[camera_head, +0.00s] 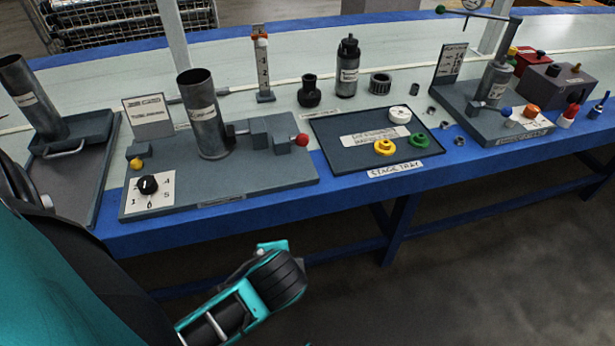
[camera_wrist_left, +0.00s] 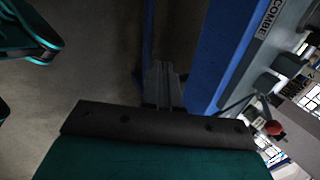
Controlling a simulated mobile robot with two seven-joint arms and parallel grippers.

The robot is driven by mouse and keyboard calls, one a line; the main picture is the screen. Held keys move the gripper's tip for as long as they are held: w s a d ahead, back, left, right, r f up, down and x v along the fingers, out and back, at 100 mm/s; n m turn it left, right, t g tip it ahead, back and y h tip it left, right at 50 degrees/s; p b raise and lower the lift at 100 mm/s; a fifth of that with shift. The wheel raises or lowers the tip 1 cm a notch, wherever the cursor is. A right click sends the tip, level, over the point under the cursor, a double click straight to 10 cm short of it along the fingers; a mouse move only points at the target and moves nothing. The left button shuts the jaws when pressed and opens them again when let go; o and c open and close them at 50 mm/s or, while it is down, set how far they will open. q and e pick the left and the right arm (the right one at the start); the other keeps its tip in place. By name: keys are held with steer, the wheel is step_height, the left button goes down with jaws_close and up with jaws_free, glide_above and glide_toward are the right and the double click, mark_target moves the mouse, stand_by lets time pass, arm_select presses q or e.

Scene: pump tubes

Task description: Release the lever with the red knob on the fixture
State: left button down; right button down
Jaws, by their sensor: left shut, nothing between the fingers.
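The lever's red knob (camera_head: 302,140) is at the right of the grey fixture (camera_head: 245,172), beside a grey clamp block. The red knob also shows in the left wrist view (camera_wrist_left: 274,128) at the lower right. My left gripper (camera_wrist_left: 165,75) is shut and empty, in front of the bench's blue edge and apart from the knob. In the head view my teal and black arm is below the bench edge; its fingertips cannot be made out. My right gripper is not in view.
A yellow knob (camera_head: 136,164) and a black dial (camera_head: 148,184) are at the fixture's left. The stage tray (camera_head: 340,150) with coloured rings lies to its right. Another stand has a blue knob (camera_head: 506,111). The floor in front of the bench (camera_head: 480,220) is clear.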

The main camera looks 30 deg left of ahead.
arm_select(q)
steer(key=w+d+r+m+t+y, duration=0.1)
steer(key=w+m+t+y, duration=0.3)
steer(key=m, duration=0.5)
steer(key=w+r+m+t+y, duration=0.3)
steer(key=w+m+t+y, duration=0.1)
steer(key=m, duration=0.6)
steer(key=shift+w+d+r+m+t, duration=0.3)
steer(key=shift+w+d+r+t, duration=0.15)
steer(key=shift+w, duration=0.75)
steer(key=shift+f, duration=0.1)
steer(key=b, duration=0.2)
glide_toward(298, 139)
steer(key=w+a+f, duration=0.1)
steer(key=w, duration=0.1)
steer(key=w+a+f, duration=0.2)
steer(key=shift+w, duration=0.1)
steer(key=shift+w+a+r, duration=0.25)
steer(key=shift+r, duration=0.1)
